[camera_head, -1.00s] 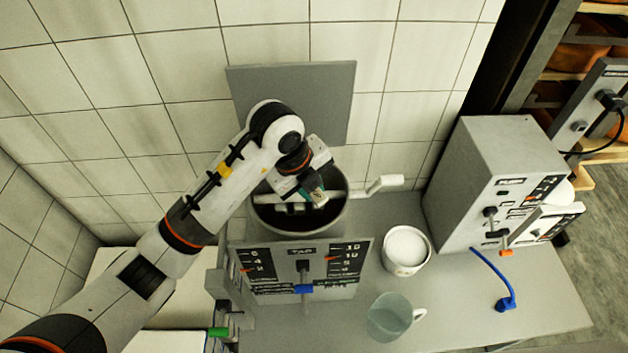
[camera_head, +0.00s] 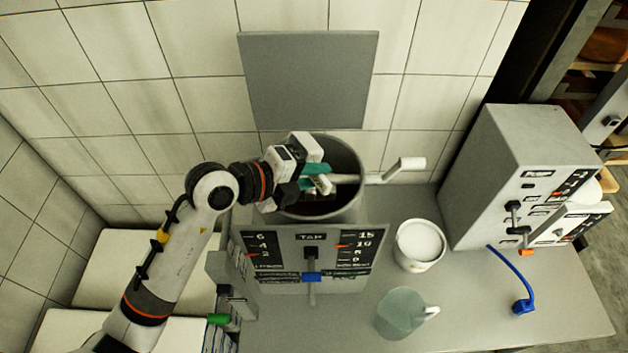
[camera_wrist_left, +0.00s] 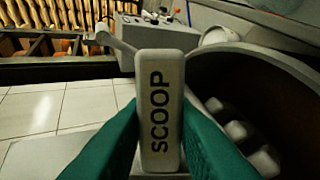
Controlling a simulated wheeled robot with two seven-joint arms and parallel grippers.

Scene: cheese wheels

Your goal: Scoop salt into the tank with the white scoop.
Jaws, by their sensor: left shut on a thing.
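My left gripper (camera_head: 318,178) has teal fingers and is over the open top of the grey tank (camera_head: 348,213), coming in from the left. It is shut on the white scoop (camera_head: 324,185). In the left wrist view the scoop's handle (camera_wrist_left: 160,110), marked SCOOP, stands between the teal fingers (camera_wrist_left: 160,150). The scoop's bowl is not clear, so I cannot tell whether it holds salt. A white tub (camera_head: 419,258) with white contents, seemingly the salt, stands right of the tank. My right gripper is not in view.
The TAP panel (camera_head: 330,278) is at the tank's front. A translucent jug (camera_head: 398,318) stands at the front, and a grey control box (camera_head: 515,165) stands at the right. Bare bench (camera_head: 470,300) lies between them.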

